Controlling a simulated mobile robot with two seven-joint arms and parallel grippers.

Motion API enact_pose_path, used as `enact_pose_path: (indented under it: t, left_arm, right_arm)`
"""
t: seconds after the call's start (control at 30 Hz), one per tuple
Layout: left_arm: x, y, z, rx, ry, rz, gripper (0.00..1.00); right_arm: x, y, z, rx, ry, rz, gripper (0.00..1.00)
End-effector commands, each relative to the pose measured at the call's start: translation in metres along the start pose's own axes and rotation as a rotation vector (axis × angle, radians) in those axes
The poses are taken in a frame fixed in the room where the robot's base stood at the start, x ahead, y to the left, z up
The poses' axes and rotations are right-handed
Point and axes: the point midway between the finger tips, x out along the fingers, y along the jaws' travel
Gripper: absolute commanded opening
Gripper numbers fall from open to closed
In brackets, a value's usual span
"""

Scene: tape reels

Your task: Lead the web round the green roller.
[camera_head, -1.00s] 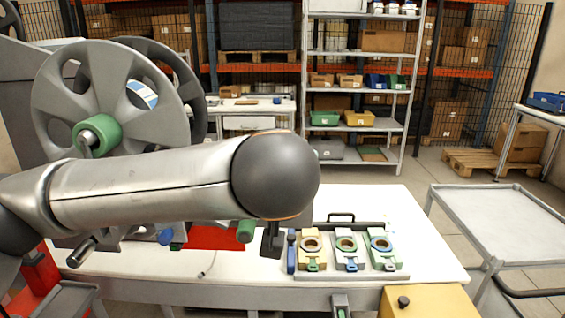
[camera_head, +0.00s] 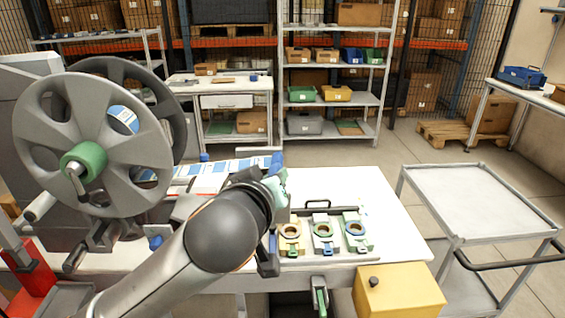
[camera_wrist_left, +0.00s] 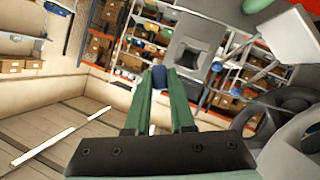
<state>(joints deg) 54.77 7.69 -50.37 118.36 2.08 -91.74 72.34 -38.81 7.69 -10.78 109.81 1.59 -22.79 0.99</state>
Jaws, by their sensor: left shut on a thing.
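The large grey reel (camera_head: 92,140) with a green hub (camera_head: 83,162) stands at the left in the head view. The web (camera_head: 212,174), a white strip with blue patches, runs from behind the reel rightward above the table. My left gripper (camera_head: 276,178) is at the web's right end, beside a dark blue end piece (camera_head: 277,160). In the left wrist view, its green fingers (camera_wrist_left: 160,92) are shut on a dark blue piece (camera_wrist_left: 158,74). I cannot make out the green roller; my left arm covers that part of the machine. My right gripper is not in view.
A tray of ring fixtures (camera_head: 323,230) lies on the white table (camera_head: 385,190), just right of my left gripper. A yellow box (camera_head: 398,290) is at the table's front. A grey cart (camera_head: 480,200) stands to the right. The table's back right part is clear.

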Motion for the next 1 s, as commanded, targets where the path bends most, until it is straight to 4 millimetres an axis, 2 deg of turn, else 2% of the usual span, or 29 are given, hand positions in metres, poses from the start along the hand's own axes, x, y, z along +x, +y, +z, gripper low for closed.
enact_pose_path:
  t: [0.03,0.27,0.57,1.0]
  left_arm:
    - [-0.002,-0.003,-0.003,-0.025,-0.001,-0.007,0.00]
    - [-0.002,-0.020,-0.007,-0.088,0.019,-0.038,0.00]
    - [-0.004,-0.034,-0.010,-0.101,0.027,-0.052,0.00]
    - [-0.016,-0.075,-0.029,-0.099,0.027,-0.052,0.00]
  right_arm:
    - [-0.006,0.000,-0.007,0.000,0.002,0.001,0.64]
    - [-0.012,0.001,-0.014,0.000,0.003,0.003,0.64]
    - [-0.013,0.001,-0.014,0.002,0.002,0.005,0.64]
    - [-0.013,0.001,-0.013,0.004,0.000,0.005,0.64]
